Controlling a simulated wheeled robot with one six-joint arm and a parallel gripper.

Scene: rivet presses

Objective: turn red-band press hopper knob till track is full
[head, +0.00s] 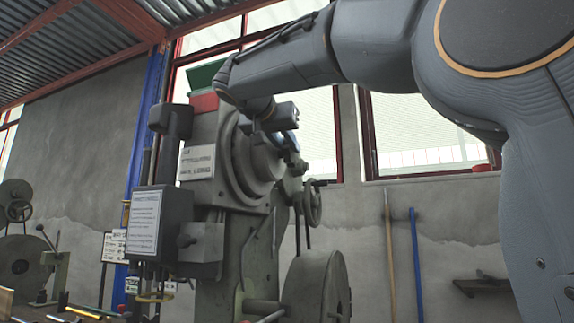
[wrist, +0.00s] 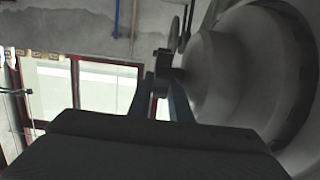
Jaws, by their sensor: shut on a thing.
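The grey press (head: 215,130) with a red band (head: 204,102) near its top stands left of centre in the head view. A green hopper (head: 207,75) sits above the band, partly behind my arm. My gripper (head: 289,147) is at the press's upper right side, beside its round housing. In the wrist view my gripper (wrist: 163,80) is shut on a small dark knob (wrist: 164,62), which sticks out from a rounded grey part (wrist: 213,62). The knob is hard to make out in the head view. The rivet track and its fill cannot be made out.
A control box (head: 158,225) hangs on the press's left front. A handwheel (head: 312,203) and a large flywheel (head: 318,288) are below my gripper. Another press (head: 22,265) stands far left. Two poles (head: 390,255) lean on the back wall.

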